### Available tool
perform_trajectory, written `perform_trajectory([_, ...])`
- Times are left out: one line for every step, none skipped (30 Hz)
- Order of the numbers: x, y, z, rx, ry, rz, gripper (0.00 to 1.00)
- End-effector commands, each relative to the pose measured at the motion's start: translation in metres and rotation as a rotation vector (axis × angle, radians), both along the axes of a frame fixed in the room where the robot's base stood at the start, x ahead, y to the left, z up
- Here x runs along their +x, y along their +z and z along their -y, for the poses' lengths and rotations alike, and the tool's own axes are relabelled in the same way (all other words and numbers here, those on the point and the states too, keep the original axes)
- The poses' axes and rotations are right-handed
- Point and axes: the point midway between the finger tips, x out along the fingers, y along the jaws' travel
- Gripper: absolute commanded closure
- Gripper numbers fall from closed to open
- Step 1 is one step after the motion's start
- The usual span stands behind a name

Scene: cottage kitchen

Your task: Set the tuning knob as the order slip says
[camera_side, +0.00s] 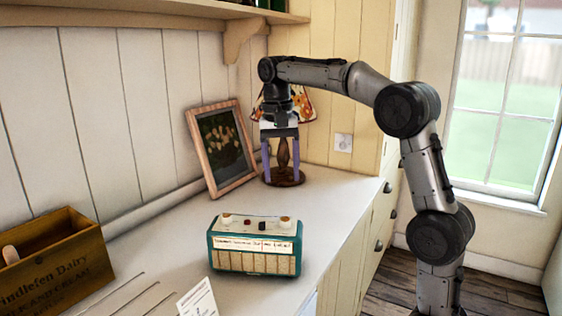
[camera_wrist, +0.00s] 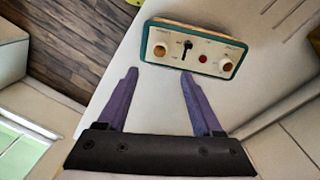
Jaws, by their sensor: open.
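A teal radio (camera_side: 254,247) stands on the counter, with a slatted front and a pale dial strip. On its top face are a left knob (camera_side: 227,219) and a right knob (camera_side: 285,222). The wrist view also shows the radio from above, with one knob (camera_wrist: 160,50) at left and another (camera_wrist: 226,66) at right. I cannot read which is the tuning knob. My gripper (camera_side: 284,178) is open and empty, above the counter behind the radio, apart from it. The order slip (camera_side: 198,300) is a white card at the front edge; its writing is too small to read.
A wooden crate (camera_side: 55,265) stands at left. A framed picture (camera_side: 222,145) leans on the wall. A lamp (camera_side: 285,180) with a dark wooden base stands behind my gripper. Between the knobs are a black switch (camera_wrist: 187,46) and a red button (camera_wrist: 203,58). The counter right of the radio is clear.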

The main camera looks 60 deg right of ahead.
Motion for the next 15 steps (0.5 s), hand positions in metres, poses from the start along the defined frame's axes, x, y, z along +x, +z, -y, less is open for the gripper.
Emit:
perform_trajectory([0.002,0.007,0.000,-0.001,0.001,0.003,0.33])
perform_trajectory([0.002,0.010,0.000,0.000,0.001,0.001,0.33])
perform_trajectory([0.002,0.014,0.000,0.000,0.001,0.001,0.33])
perform_trajectory([0.002,0.016,0.000,0.000,0.001,0.001,0.33])
perform_trajectory([0.001,0.018,-0.001,0.000,0.001,0.000,0.33])
perform_trajectory([0.001,0.020,-0.001,0.000,0.001,0.000,0.33])
perform_trajectory([0.002,0.021,-0.001,-0.001,0.001,0.000,0.33])
perform_trajectory([0.002,0.022,-0.001,-0.001,0.001,0.000,0.33])
perform_trajectory([0.001,0.023,-0.001,0.000,0.001,0.000,0.33])
perform_trajectory([0.001,0.023,-0.001,0.000,0.001,0.000,0.33])
perform_trajectory([0.001,0.023,-0.001,0.000,0.001,0.000,0.33])
perform_trajectory([0.001,0.023,-0.001,0.000,0.001,0.000,0.33])
perform_trajectory([0.001,0.023,-0.001,0.000,0.001,0.000,0.33])
perform_trajectory([0.001,0.023,-0.001,0.000,0.001,0.000,0.33])
perform_trajectory([0.001,0.023,-0.001,0.000,0.001,0.000,0.33])
